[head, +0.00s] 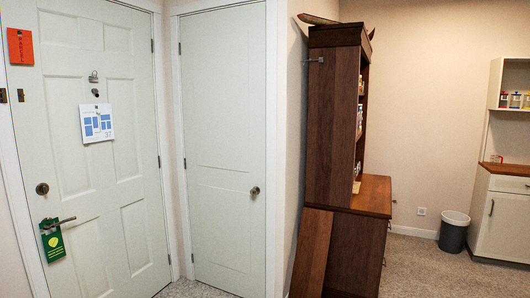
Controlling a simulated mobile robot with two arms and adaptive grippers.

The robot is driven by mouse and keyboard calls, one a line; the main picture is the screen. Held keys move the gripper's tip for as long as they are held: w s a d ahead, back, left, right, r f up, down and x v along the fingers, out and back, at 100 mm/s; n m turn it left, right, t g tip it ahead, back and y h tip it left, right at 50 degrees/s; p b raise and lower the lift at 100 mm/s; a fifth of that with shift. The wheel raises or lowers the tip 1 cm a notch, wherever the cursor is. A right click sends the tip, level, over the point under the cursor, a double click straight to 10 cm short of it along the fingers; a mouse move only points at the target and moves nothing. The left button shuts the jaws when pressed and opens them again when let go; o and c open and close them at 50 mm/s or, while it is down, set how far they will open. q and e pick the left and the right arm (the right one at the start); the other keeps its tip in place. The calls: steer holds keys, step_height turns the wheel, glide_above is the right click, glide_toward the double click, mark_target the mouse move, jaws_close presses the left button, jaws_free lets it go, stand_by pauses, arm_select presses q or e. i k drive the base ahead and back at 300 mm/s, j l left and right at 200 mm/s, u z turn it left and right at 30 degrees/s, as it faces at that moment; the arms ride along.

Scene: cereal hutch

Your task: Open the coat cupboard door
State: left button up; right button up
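A plain narrow white door (222,150) stands shut in its frame, left of the middle in the head view. It has a round metal knob (255,191) on its right side and hinges on its left. No label on it says that it is the coat cupboard. A wider panelled white door (80,190) to its left is also shut, with a lever handle (58,223), a lock and a peephole. Neither of my grippers shows in the head view.
A dark wooden hutch (335,125) stands right of the narrow door, with a wooden board (311,252) leaning on it. A green tag (52,240) hangs on the left door's lever. A grey bin (454,235) and white cabinet (503,220) are far right. Carpet (425,270) is clear between.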

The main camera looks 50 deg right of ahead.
mark_target(222, 52)
steer(key=z, duration=1.4)
steer(key=i+l, duration=0.15)
steer(key=i, duration=0.35)
steer(key=i+l, duration=0.1)
steer(key=i, duration=0.45)
steer(key=i+l, duration=0.15)
steer(key=i, duration=0.35)
steer(key=i+l, duration=0.15)
steer(key=i, duration=0.35)
